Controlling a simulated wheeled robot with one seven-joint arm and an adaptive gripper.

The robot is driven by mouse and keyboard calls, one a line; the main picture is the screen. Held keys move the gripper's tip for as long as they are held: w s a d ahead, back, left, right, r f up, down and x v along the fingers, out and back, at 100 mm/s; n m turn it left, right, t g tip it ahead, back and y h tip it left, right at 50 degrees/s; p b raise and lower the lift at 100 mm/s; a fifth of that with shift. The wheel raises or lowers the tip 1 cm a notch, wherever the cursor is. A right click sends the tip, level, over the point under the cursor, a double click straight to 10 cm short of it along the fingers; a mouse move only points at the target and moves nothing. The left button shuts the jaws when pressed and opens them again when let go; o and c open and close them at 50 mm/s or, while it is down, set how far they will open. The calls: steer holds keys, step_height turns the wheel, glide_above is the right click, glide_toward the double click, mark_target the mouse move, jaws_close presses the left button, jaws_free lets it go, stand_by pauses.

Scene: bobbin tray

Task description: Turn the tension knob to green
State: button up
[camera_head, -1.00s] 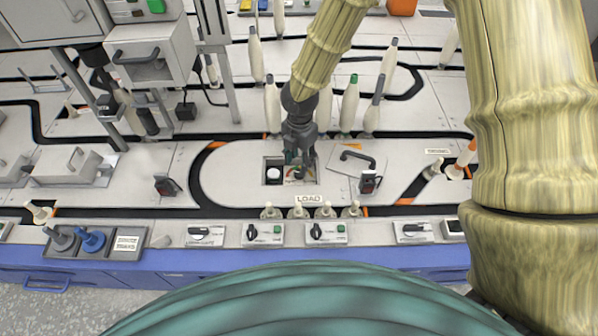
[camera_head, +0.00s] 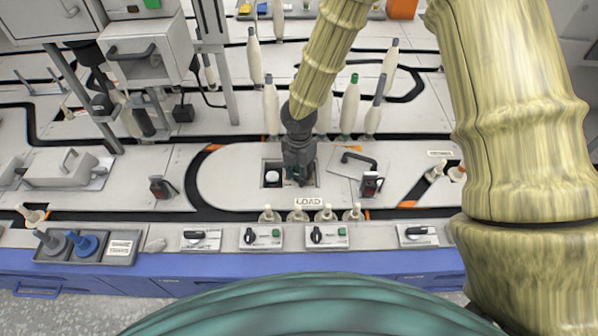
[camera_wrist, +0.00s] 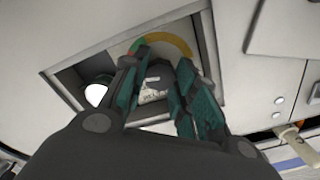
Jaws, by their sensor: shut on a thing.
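The tension knob (camera_wrist: 154,84) is a dark grey knob with a pale printed label, seen between my fingers in the wrist view. My gripper (camera_wrist: 160,92) is shut on it, with a teal-padded finger on either side. Behind the knob a coloured arc (camera_wrist: 167,44) shows green and red at its left and yellow-orange across its top and right. The knob's pointer and the arc's lower parts are hidden. In the head view my gripper (camera_head: 298,178) points down into the recessed panel (camera_head: 271,163) and covers the knob.
A white round button (camera_head: 272,176) sits left of the knob in the same recess. A dark handle (camera_head: 358,157) on a plate is close on the right. The LOAD sign (camera_head: 308,202) and several small pegs stand in front. Tall bobbins (camera_head: 350,106) stand behind.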

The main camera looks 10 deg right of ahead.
steer(key=shift+r+p, duration=0.15)
steer(key=shift+p, duration=0.35)
steer(key=m+p, duration=0.2)
steer(key=shift+r+p, duration=0.15)
steer(key=shift+p, duration=0.25)
steer(key=m+p, duration=0.2)
steer(key=p, duration=0.1)
steer(key=shift+p, duration=0.3)
steer(key=m+p, duration=0.4)
steer(key=shift+p, duration=0.35)
steer(key=shift+f+m+p, duration=0.25)
steer(key=shift+m+p, duration=0.7)
steer(key=shift+m, duration=0.45)
steer(key=o, duration=0.8)
